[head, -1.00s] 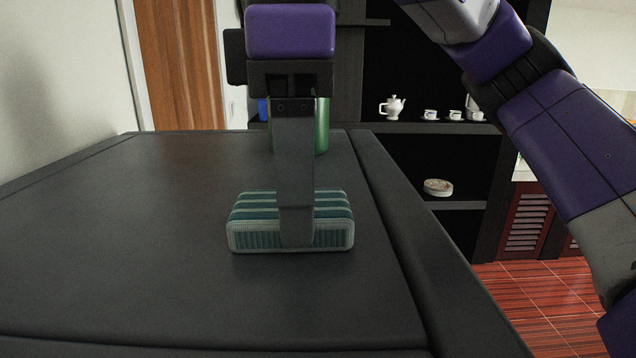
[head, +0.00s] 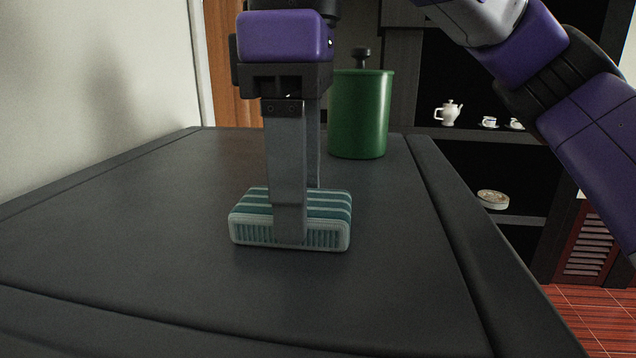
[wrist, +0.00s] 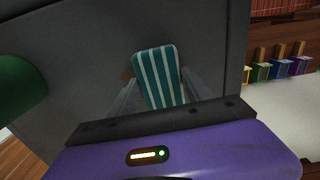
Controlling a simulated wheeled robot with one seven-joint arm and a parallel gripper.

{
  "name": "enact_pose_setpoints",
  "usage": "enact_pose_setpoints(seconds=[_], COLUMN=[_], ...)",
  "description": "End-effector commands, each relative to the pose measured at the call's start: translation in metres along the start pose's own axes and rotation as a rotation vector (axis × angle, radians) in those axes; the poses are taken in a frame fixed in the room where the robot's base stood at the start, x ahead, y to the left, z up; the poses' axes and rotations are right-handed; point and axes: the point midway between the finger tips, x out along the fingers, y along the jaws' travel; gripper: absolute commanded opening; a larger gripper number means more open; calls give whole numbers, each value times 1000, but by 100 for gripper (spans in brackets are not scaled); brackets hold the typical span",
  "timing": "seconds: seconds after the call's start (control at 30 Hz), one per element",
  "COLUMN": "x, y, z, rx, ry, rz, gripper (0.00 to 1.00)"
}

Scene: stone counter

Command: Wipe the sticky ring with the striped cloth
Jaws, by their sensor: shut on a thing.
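The striped cloth (head: 328,205), teal with pale stripes and shaped like a thick block, is at the middle of the dark counter. It seems to rest flat on the top. My gripper (head: 301,214) points down and is shut on it, one finger on the near side and one on the far side. The wrist view also shows the cloth (wrist: 160,75) between the fingers of my gripper (wrist: 162,92). A faint brownish patch (wrist: 126,73) shows on the counter at the cloth's left edge there. It may be part of the sticky ring; the rest is hidden or not visible.
A green canister (head: 360,115) with a dark knob stands at the back of the counter (head: 130,240), behind and right of the cloth. A pale wall (head: 90,80) borders the left. Shelves with a white teapot (head: 448,112) stand beyond. The counter left of the cloth is clear.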

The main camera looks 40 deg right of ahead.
Motion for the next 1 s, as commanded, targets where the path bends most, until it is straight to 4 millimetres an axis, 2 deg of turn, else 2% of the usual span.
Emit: enact_pose_setpoints(seconds=[0.3, 0.7, 1.0], x=[4, 3, 2], y=[1, 28, 30], z=[-21, -19, -12], rx=[1, 4, 3], ry=[0, -3, -4], rz=[-2, 0, 1], gripper=[25, 25, 25])
